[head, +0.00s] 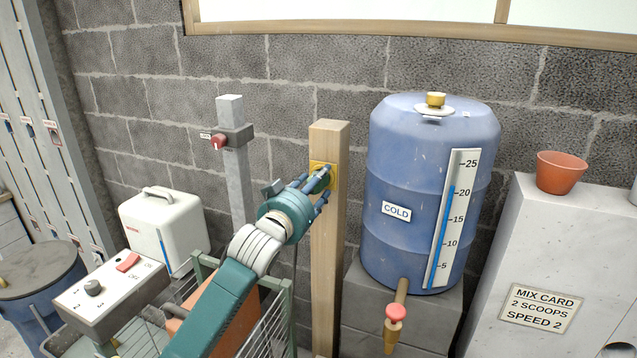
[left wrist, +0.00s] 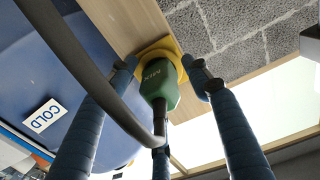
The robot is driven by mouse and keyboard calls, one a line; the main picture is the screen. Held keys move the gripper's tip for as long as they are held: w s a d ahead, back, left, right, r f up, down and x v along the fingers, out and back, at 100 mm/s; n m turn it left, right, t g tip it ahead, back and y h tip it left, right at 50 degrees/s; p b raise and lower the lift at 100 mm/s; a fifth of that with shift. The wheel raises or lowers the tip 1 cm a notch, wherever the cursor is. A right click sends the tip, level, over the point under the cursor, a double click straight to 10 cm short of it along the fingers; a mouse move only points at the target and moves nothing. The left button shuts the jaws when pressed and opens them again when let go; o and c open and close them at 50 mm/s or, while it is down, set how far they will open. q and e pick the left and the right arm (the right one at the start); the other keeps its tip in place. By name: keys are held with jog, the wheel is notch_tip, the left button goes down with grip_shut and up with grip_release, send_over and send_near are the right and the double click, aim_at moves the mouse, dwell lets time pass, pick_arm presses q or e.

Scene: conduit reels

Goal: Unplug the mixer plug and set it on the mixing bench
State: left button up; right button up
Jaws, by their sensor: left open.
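The mixer plug (left wrist: 159,80) is green with partly readable "MIX" lettering in the left wrist view. It sits in a yellow socket plate (left wrist: 172,46) on a wooden post (head: 328,240). Its dark cable (left wrist: 85,75) hangs from its back end and crosses the left wrist view. In the head view the yellow plate (head: 333,170) shows behind my fingers, and the plug is hidden. My left gripper (head: 318,182) is open at the plate, its blue fingers spread around the plug with visible gaps. My right gripper is not in view. I cannot identify the mixing bench.
A blue drum (head: 405,170) marked COLD, with a tap (head: 396,314), stands just right of the post. A grey block (head: 590,240) with a MIX CARD sign and a terracotta pot (head: 560,172) is farther right. A switch box (head: 110,290) and wire basket (head: 270,325) are at lower left.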

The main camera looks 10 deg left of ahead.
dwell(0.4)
pick_arm(q)
grip_shut()
jog(key=shift+s+p, duration=0.1)
jog(key=shift+p, duration=0.25)
jog(key=shift+f, duration=0.1)
jog(key=shift+s+a+r+p, duration=0.15)
jog(key=shift+s+p, duration=0.1)
jog(key=shift+s, duration=0.25)
jog(key=shift+s+a+r+p, duration=0.1)
jog(key=shift+s+p, duration=0.1)
jog(key=shift+s, duration=0.3)
jog(key=shift+s+f, duration=0.1)
jog(key=shift+s, duration=0.1)
jog(key=shift+s+a+p, duration=0.15)
jog(key=shift+s+p, duration=0.3)
jog(key=shift+s, duration=0.4)
jog(key=shift+s+a+p, duration=0.15)
jog(key=shift+s+p, duration=0.3)
jog(key=shift+s, duration=0.4)
